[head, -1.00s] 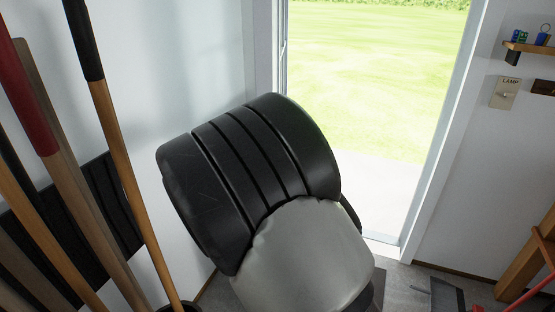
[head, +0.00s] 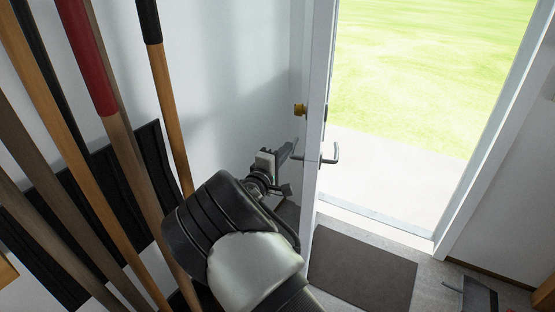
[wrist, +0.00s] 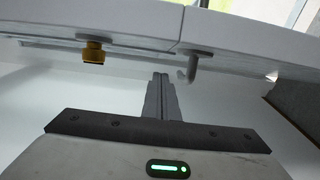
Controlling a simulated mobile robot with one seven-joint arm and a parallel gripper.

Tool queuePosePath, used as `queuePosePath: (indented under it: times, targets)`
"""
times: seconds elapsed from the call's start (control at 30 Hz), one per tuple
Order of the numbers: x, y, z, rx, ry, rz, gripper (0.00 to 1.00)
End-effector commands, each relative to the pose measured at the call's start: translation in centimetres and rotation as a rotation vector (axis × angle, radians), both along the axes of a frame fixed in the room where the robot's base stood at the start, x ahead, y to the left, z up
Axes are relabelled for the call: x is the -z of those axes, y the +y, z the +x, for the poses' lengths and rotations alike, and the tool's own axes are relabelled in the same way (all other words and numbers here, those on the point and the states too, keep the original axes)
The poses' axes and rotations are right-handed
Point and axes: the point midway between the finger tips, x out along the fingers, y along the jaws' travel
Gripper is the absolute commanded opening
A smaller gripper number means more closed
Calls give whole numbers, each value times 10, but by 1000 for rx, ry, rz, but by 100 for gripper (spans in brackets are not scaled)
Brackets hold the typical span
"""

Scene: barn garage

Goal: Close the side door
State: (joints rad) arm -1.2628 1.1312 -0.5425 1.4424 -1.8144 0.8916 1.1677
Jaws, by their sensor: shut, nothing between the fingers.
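The white side door (head: 316,110) stands open, seen nearly edge-on in the head view, left of the bright doorway. A metal lever handle (head: 333,155) sticks out on its doorway side; a brass lock fitting (head: 299,109) is on its left side. My gripper (head: 287,150) is at the left side of the door, close to the handle height. In the wrist view, the door (wrist: 250,35) spans the top, with the brass fitting (wrist: 93,52) at left and a lever handle (wrist: 190,66) just right of my shut, empty fingers (wrist: 160,84). I cannot tell whether they touch the door.
Several long-handled tools (head: 165,110) lean along the left wall, close to my arm. A dark grey mat (head: 362,272) lies on the floor right of the door. The doorway (head: 410,110) opens onto pavement and grass. The door frame (head: 490,140) stands at the right.

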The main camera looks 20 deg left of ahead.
Motion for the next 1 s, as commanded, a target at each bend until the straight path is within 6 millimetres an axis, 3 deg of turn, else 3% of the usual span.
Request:
queuePosePath:
  times: [0.1, 0.3, 1.0]
  targets:
    - [-1, -21, 2, 3, 2, -4, 0]
    - [0, -35, 5, 1, 2, -1, 0]
    - [1, -38, 5, 3, 2, -1, 0]
